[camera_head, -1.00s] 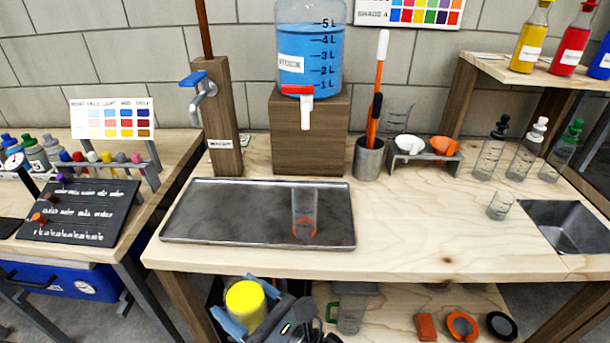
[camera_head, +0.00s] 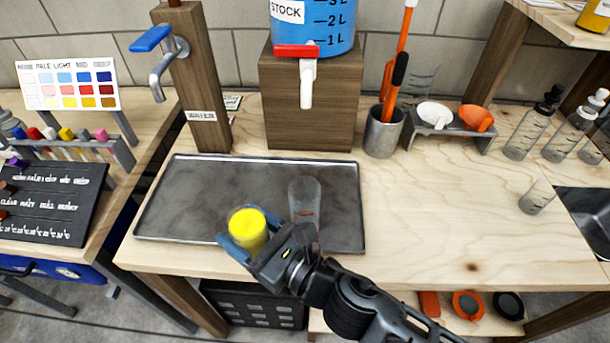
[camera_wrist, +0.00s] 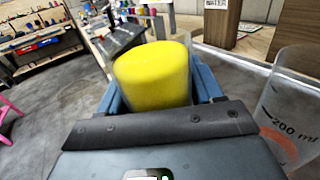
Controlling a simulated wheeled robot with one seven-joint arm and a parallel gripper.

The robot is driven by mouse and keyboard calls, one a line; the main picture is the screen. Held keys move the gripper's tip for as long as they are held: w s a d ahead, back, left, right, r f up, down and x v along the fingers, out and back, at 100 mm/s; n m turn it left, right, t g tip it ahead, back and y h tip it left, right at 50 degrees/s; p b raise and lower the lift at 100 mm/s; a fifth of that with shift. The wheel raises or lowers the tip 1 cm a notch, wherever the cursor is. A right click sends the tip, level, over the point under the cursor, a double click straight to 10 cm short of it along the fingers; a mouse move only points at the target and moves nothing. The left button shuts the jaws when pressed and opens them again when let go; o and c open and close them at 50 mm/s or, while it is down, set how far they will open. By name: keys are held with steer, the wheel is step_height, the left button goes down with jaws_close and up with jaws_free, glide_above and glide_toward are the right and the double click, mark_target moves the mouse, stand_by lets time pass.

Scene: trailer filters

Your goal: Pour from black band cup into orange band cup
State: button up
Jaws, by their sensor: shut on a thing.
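My gripper (camera_head: 254,243) is shut on a clear cup with bright yellow content (camera_head: 247,229), held near the front edge of the tray. In the wrist view the yellow-filled cup (camera_wrist: 153,76) sits upright between the blue fingers; no black band can be seen on it. The orange band cup (camera_head: 304,197) stands on the tray just right of my gripper, clear and empty-looking, its lower part partly covered by my gripper. In the wrist view this cup (camera_wrist: 290,108) is at the right edge, with a "200 ml" mark and an orange patch.
The grey metal tray (camera_head: 185,200) lies on the wooden bench (camera_head: 430,220). A tap post (camera_head: 200,90) and a blue stock tank (camera_head: 335,25) on a wooden block stand behind it. A metal holder (camera_head: 382,133) with tools is at back right. The bench right of the tray is mostly clear.

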mark_target(255, 214)
steer(key=shift+d, duration=0.1)
stand_by(0.3)
steer(key=shift+w+d+r+m+t+b, duration=0.3)
steer(key=shift+m+b, duration=0.4)
steer(key=shift+m, duration=0.3)
steer(key=shift+w+d+r+m, duration=0.15)
steer(key=shift+r+m, duration=0.1)
steer(key=shift+m, duration=0.15)
steer(key=shift+w+d+r+m+b, duration=0.25)
steer(key=shift+m+b, duration=0.2)
steer(key=shift+m, duration=0.15)
steer(key=shift+r+y, duration=0.3)
steer(key=shift+r, duration=0.15)
steer(key=shift+d+r+p, duration=0.1)
steer(key=shift+r+p, duration=0.1)
steer(key=shift+p, duration=0.2)
steer(key=r, duration=0.1)
steer(key=r+m+p, duration=0.1)
steer(key=r+m, duration=0.1)
steer(key=r, duration=0.1)
steer(key=shift+w+d+t+p, duration=0.3)
steer(key=shift+w+p, duration=0.05)
steer(key=shift+p, duration=0.05)
stand_by(0.4)
steer(key=shift+w+d+r+m+t+b, duration=0.3)
steer(key=shift+w+d+r+m+b, duration=0.1)
steer(key=shift+m, duration=0.5)
stand_by(1.0)
